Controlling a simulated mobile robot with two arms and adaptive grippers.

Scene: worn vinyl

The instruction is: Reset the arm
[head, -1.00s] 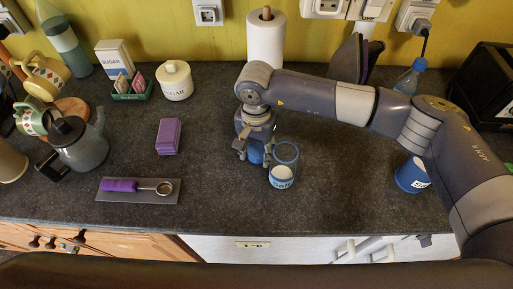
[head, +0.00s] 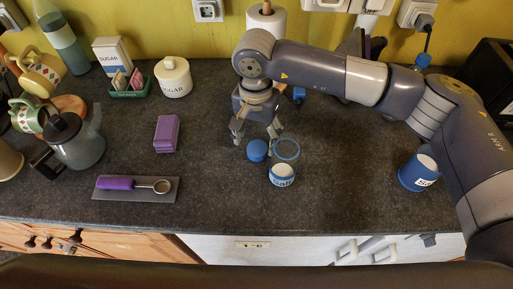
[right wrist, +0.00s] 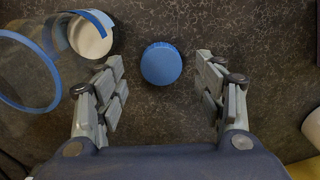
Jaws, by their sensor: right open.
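My right gripper (head: 256,134) is open and empty above the dark counter, just behind a small blue lid (head: 257,150). In the right wrist view the blue lid (right wrist: 161,63) lies on the counter ahead of the spread fingers (right wrist: 163,88), touching neither. A clear jar with a blue rim (head: 286,150) and white contents stands just right of the lid; it also shows at the upper left of the right wrist view (right wrist: 52,75). My left gripper is not in view.
A purple-handled scoop (head: 130,184) lies on a grey mat at the left. A purple block (head: 167,133), a sugar jar (head: 173,77) and a grey pot (head: 80,142) stand further back. A blue container (head: 417,172) stands at the right. The front middle counter is clear.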

